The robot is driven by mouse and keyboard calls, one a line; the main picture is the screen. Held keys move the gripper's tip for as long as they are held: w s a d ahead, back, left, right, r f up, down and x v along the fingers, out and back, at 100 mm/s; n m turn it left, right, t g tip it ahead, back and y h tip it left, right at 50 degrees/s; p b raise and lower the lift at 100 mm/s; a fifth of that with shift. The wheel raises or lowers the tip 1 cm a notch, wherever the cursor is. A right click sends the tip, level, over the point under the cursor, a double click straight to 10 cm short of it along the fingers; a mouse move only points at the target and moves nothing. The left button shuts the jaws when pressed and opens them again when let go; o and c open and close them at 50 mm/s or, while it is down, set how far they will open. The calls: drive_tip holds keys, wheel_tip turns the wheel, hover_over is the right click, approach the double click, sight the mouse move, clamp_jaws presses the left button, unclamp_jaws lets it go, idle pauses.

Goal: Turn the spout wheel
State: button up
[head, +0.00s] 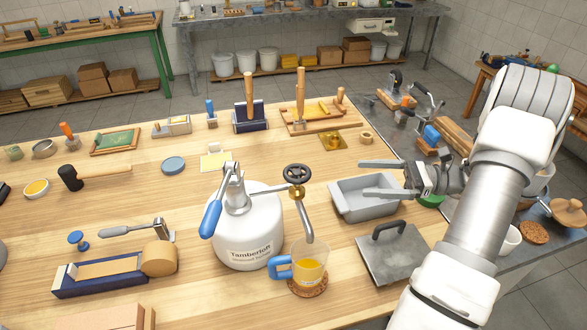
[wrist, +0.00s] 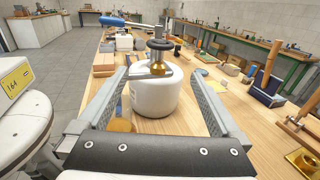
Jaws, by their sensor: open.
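The black spout wheel (head: 298,175) sits on top of a brass valve (head: 296,191) at the right side of a white tank (head: 250,228). A grey spout pipe (head: 306,222) runs from the valve down to a clear mug (head: 309,262) holding yellow-orange liquid. My gripper (head: 363,179) is open and empty, to the right of the wheel and apart from it. In the wrist view the wheel (wrist: 160,44) and brass valve (wrist: 160,68) appear ahead, between the two spread fingers (wrist: 160,71). The tank (wrist: 155,96) stands behind them.
The mug, with a blue handle, stands on a cork coaster (head: 308,290). A blue-handled lever (head: 212,216) sits on the tank. A grey metal tray (head: 366,203) lies below my gripper, and a flat grey plate with a handle (head: 392,258) is nearer.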

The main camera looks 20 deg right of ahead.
sight(295, 171)
drive_tip(key=p+x, duration=0.1)
drive_tip(key=x, duration=1.6)
drive_tip(key=shift+a+p, duration=0.1)
drive_tip(key=shift+p, duration=0.3)
drive_tip(key=c, duration=1.2)
drive_tip(key=shift+c, duration=0.2)
